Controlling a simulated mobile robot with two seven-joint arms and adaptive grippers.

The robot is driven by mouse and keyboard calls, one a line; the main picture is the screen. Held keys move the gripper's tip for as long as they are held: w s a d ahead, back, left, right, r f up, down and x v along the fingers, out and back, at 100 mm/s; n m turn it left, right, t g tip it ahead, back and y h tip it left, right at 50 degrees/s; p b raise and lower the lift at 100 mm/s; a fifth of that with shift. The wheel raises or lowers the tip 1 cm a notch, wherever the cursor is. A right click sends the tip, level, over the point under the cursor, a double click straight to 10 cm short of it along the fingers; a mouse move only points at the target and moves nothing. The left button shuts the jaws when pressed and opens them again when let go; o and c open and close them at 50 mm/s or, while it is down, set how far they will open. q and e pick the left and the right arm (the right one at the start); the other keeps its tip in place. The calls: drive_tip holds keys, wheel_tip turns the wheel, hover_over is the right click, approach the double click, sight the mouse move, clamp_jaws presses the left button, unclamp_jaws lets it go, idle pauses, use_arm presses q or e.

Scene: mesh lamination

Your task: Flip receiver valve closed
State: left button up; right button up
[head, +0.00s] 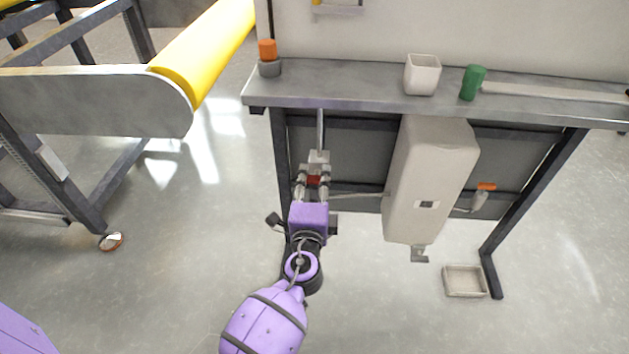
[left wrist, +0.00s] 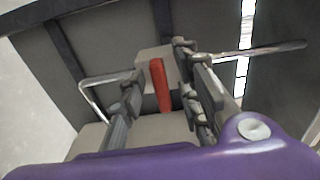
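The valve with a red handle (head: 313,181) sits on a light grey block (head: 318,160) under the shelf. In the left wrist view the red handle (left wrist: 161,86) stands nearly upright between my fingers. My left gripper (head: 313,186) is open, with one finger on each side of the handle. In the left wrist view (left wrist: 162,105) a gap shows on the handle's left, and the right finger is closer. I cannot tell whether that finger touches it. A second, orange handle (head: 486,186) is right of the large grey tank (head: 430,180). My right gripper is not in view.
The grey shelf (head: 340,88) above holds an orange-capped item (head: 268,58), a white cup (head: 422,75) and a green cylinder (head: 473,83). A thin pipe (head: 357,195) runs from the valve to the tank. A small tray (head: 465,282) lies on the floor. A yellow-roller frame (head: 100,100) stands left.

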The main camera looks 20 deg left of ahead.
use_arm(q)
drive_tip(key=v, duration=1.2)
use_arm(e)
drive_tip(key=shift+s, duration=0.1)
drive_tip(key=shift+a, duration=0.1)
